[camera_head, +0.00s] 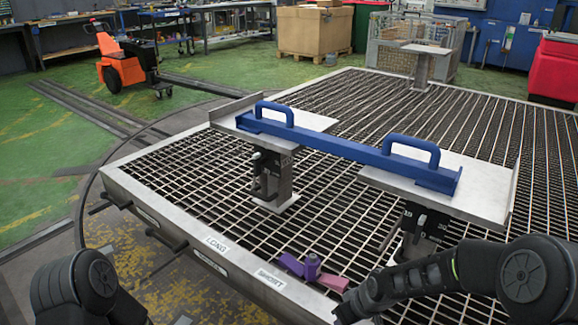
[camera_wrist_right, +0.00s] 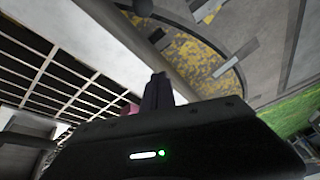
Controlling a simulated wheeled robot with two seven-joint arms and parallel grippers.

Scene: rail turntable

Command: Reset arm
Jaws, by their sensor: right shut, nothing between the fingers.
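My right gripper (camera_wrist_right: 157,88) is shut and empty in the wrist view, its dark fingers pressed together over the table's edge. In the head view my right arm comes in at the lower right, with its wrist end low over the table's front edge. My left arm shows only as a dark link at the lower left, and its gripper is out of view. A little pink shows behind the fingers in the wrist view.
A blue bar with two handles (camera_head: 345,148) lies across two metal plates on posts above the grated table (camera_head: 190,165). The rim bears LONG (camera_head: 215,244) and SHORT (camera_head: 270,279) labels. A third post plate (camera_head: 427,50) stands farther back. An orange truck (camera_head: 122,62) stands on the floor.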

